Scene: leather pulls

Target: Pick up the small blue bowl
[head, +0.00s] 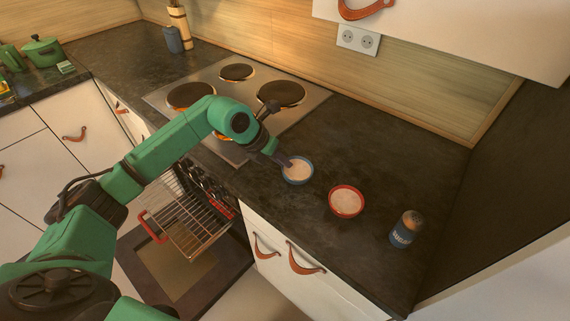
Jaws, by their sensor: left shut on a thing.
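The small blue bowl (299,171) holds a pale filling and is on or just above the dark counter, right of the stove; I cannot tell whether it touches the counter. My left gripper (287,162) reaches it from the left and is shut on its left rim. The bowl looks about level. The fingertips are small and partly hidden at the rim. My right gripper is not in view.
A red bowl (346,201) with pale filling stands right of the blue bowl, and a blue-labelled shaker (405,230) stands further right. The stove (240,92) is behind my left arm. An open oven with a pulled-out rack (190,232) is below. Counter behind the bowls is clear.

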